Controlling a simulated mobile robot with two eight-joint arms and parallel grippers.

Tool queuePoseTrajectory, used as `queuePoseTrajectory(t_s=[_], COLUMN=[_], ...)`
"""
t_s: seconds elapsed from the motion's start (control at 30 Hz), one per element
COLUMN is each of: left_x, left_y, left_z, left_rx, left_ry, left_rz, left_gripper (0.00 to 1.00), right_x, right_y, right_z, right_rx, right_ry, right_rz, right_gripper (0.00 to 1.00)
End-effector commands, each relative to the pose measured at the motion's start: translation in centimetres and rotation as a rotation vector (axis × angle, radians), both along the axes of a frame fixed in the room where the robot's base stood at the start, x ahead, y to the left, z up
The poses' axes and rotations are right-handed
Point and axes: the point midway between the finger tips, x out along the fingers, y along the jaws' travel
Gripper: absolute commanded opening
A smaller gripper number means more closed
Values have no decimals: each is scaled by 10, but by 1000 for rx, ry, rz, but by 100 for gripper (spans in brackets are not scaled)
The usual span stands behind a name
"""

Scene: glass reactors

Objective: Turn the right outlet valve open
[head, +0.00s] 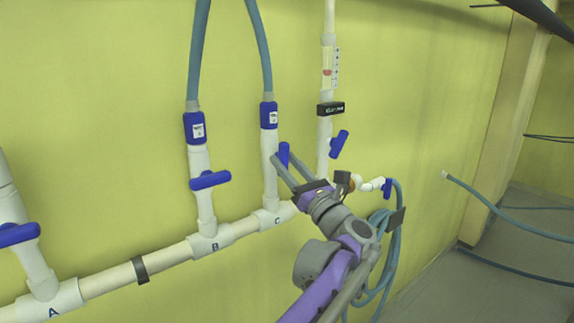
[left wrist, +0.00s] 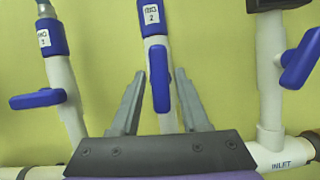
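The right outlet valve's blue handle (head: 284,152) is on the white pipe marked C, below a blue fitting (head: 269,115). The handle stands upright, roughly in line with its pipe. My left gripper (head: 283,158) is at this handle with its fingers apart. In the left wrist view, the blue handle (left wrist: 160,88) is between the two fingers of my left gripper (left wrist: 160,76), with a visible gap on each side. Whether the fingers reach fully around it in depth is hard to tell. My right gripper is not in view.
Valve B's blue handle (head: 210,180) lies crosswise to its pipe, left of C. Valve A's handle (head: 18,234) is at far left. The inlet pipe's tilted blue handle (head: 340,144) is close on the right. A coiled hose (head: 392,250) hangs beside my arm.

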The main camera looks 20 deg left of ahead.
Motion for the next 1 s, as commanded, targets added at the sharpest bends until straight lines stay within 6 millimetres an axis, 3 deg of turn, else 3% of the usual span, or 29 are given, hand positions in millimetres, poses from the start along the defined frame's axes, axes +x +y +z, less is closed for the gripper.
queuePoseTrajectory(t_s=[0.43, 0.8, 1.0], left_x=[-4, -44, -60], left_y=[-5, -54, -72], left_z=[-5, -34, -42], left_rx=[-3, -3, -3], left_ry=[3, 5, 3], left_rz=[-1, -4, -1], left_gripper=[57, 57, 57], right_x=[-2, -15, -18], right_y=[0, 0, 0], right_z=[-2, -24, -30], right_rx=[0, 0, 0], right_ry=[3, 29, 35], right_rz=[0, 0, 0], right_gripper=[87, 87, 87])
